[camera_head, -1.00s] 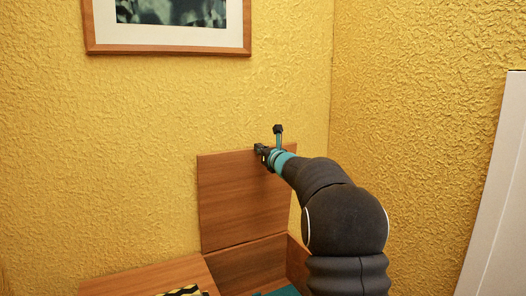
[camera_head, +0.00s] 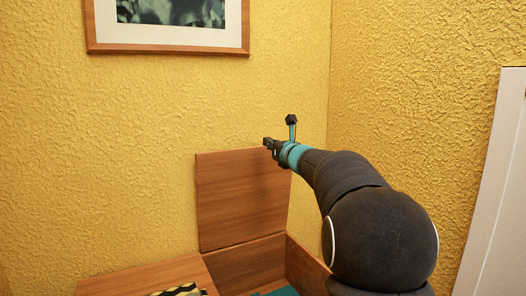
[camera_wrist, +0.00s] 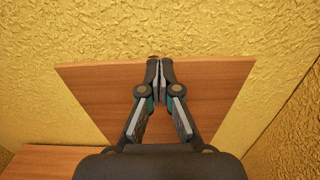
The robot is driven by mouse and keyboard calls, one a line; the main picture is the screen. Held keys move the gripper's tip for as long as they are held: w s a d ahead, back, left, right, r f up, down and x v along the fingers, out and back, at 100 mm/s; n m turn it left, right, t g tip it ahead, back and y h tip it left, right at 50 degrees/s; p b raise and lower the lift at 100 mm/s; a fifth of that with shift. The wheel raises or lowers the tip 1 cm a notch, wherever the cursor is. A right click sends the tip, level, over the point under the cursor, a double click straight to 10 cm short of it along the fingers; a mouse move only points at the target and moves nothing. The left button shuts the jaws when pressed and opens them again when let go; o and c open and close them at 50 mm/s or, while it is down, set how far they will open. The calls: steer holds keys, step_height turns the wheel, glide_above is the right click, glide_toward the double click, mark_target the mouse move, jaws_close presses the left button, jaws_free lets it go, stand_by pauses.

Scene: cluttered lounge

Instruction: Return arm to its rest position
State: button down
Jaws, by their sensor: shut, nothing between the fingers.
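My gripper (camera_head: 268,143) is at the end of my dark arm, near the upper right edge of an upright brown wooden panel (camera_head: 240,200). In the wrist view my gripper (camera_wrist: 160,64) has its two fingers together with nothing between them. The same wooden panel (camera_wrist: 95,88) shows behind and around the fingers there. I cannot tell the exact gap between fingertips and panel.
Yellow textured walls (camera_head: 120,150) meet in a corner behind the panel. A framed picture (camera_head: 170,50) hangs at the upper left. A wooden surface (camera_head: 150,276) with a black and yellow patterned item (camera_head: 180,291) is at the bottom. A white panel (camera_head: 497,200) stands at the right.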

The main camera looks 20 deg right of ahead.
steer(key=s+r, duration=0.2)
steer(key=s, duration=0.1)
steer(key=shift+d+r, duration=0.2)
steer(key=s+a+f+n+g+y, duration=0.1)
steer(key=s+a+f+n+g, duration=0.4)
steer(key=f+n, duration=0.4)
steer(key=s+a+f+n+g+y, duration=0.2)
steer(key=s+a+f+n+g, duration=0.3)
steer(key=s+f+n, duration=0.4)
steer(key=s+a+f+n+g+h, duration=0.1)
steer(key=s+n, duration=0.4)
steer(key=s, duration=0.5)
steer(key=s+a+f+n+g+h, duration=0.1)
steer(key=s+a+f+n, duration=0.3)
steer(key=s, duration=0.6)
steer(key=s+a+f+n+h, duration=0.2)
steer(key=s+f+n+h, duration=0.1)
steer(key=s+n, duration=0.4)
steer(key=shift+s+a+f+n+g, duration=0.35)
steer(key=shift+s+f, duration=0.55)
steer(key=shift+s, duration=0.55)
